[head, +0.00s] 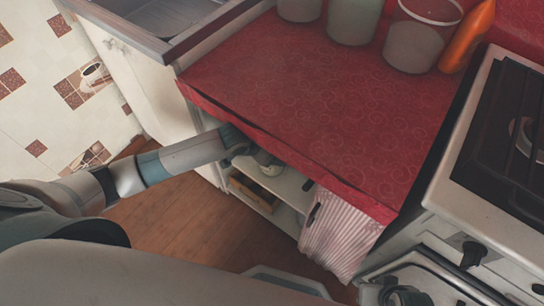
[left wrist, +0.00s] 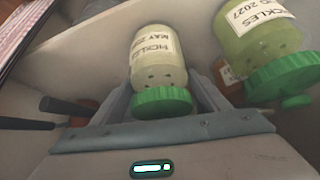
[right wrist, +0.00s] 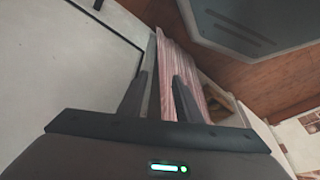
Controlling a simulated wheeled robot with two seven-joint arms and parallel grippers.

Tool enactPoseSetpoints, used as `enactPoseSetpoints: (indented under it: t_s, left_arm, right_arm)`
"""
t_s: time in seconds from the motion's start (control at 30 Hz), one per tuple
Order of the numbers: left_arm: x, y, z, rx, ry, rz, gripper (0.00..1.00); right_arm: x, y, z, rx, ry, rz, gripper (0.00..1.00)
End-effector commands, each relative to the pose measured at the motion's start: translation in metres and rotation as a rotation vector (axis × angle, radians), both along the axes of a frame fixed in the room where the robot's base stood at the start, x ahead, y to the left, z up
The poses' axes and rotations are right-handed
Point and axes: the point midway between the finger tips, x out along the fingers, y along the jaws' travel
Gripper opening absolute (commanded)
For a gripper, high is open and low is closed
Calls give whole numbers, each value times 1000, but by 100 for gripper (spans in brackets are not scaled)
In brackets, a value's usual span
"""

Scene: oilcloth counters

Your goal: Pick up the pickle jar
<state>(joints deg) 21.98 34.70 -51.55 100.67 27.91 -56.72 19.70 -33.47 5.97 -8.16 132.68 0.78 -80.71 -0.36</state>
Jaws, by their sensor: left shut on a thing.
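A small pickle jar (left wrist: 158,65) with pale contents, a green lid and a "PICKLES MAY" label is between the fingers of my left gripper (left wrist: 163,88), which is shut on it. In the head view my left arm reaches under the red counter's front edge to the open shelf, where the gripper (head: 240,143) is partly hidden. A larger pickle jar (left wrist: 262,40) with greener contents and a green lid stands right beside it in the left wrist view. My right gripper (right wrist: 163,65) is open and empty, facing a striped cloth (right wrist: 178,65).
The red oilcloth counter (head: 310,90) overhangs the shelf (head: 285,183); several canisters and an orange bottle (head: 468,35) stand at its back. Dark handles (left wrist: 50,115) lie left of the held jar. The stove (head: 460,170) is at right, and the striped cloth (head: 340,232) hangs nearby.

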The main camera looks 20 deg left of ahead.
Motion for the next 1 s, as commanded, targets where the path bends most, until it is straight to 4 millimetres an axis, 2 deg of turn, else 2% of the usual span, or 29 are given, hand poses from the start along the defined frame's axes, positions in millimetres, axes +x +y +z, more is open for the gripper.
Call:
enactPoseSetpoints:
  t_s: [0.27,0.47,0.67,1.0]
  left_arm:
    - [1,-1,3,-3,-3,1,20]
    - [-11,7,3,-2,-2,1,20]
    - [-38,23,3,0,0,1,20]
    - [-99,60,3,0,0,1,20]
  right_arm:
    - [0,0,0,0,1,0,31]
    - [-2,-1,1,-4,9,-1,31]
    - [-4,-3,2,-10,19,-2,31]
    - [-7,-10,1,-27,47,-11,31]
